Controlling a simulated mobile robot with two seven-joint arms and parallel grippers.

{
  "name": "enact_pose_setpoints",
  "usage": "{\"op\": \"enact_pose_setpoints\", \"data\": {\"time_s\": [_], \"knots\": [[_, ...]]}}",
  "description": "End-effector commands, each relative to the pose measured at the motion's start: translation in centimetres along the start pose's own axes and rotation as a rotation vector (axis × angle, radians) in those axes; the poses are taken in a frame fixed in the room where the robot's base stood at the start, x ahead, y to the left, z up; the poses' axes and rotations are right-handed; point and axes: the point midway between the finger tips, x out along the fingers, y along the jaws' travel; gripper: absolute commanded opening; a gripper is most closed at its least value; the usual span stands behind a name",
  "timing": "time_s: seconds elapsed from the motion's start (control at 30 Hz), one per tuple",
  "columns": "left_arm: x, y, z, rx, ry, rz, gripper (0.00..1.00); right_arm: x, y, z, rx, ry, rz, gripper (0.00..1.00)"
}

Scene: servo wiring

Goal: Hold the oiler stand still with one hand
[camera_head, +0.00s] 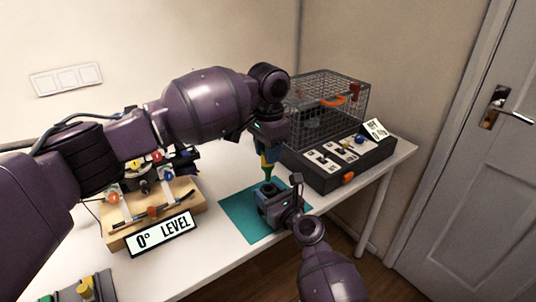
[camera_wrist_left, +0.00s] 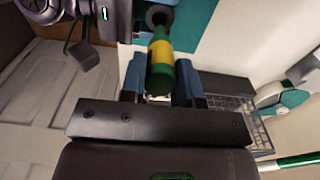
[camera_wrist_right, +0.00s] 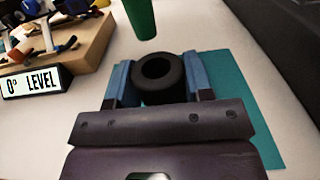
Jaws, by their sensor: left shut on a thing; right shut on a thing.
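The oiler stand (camera_wrist_right: 165,92) is a short black cup with a round hole in its top. It is upright over the teal mat, and its hole looks empty. My right gripper (camera_head: 272,198) is shut on it, with one blue finger on each side in the right wrist view. My left gripper (camera_head: 266,150) is shut on the green oiler with a yellow band (camera_wrist_left: 161,58). The oiler's green lower end (camera_wrist_right: 141,16) hangs above the stand, apart from it. In the head view, my right gripper hides part of the stand (camera_head: 267,187).
The teal mat (camera_head: 238,218) lies on the white table. A wooden board with servos and wires (camera_head: 185,196) and a "0° LEVEL" sign (camera_head: 163,235) stand to the left. A black box with a wire cage (camera_head: 330,105) stands behind right. The table's front edge is close.

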Motion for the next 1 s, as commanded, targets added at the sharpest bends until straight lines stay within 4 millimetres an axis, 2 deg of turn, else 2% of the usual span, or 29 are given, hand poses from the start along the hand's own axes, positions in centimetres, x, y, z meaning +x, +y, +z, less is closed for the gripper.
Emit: {"op": "enact_pose_setpoints", "data": {"time_s": [0.37,0.4,0.57,0.6,0.87,1.0], "knots": [[-0.62,-0.01,0.0,0.0,0.001,0.0,0.05,0.0,0.0,-0.01,0.0,0.0,0.0,0.22],[-0.64,-0.01,0.0,0.0,0.001,0.0,0.05,0.0,0.0,-0.01,0.0,0.0,0.0,0.5],[-0.64,-0.01,0.0,0.0,0.001,0.0,0.05,0.0,0.0,-0.01,0.0,0.0,0.0,0.74],[-0.63,-0.01,0.0,0.0,0.001,0.0,0.05,0.0,0.0,-0.01,0.0,0.0,0.0,0.76],[-0.62,-0.01,0.0,0.0,0.001,0.0,0.05,-0.07,0.0,0.0,0.0,0.0,0.0,0.76],[-0.62,-0.01,0.0,0.0,0.001,0.0,0.05,-0.86,-0.02,-0.06,0.001,0.0,-0.001,0.76]]}}
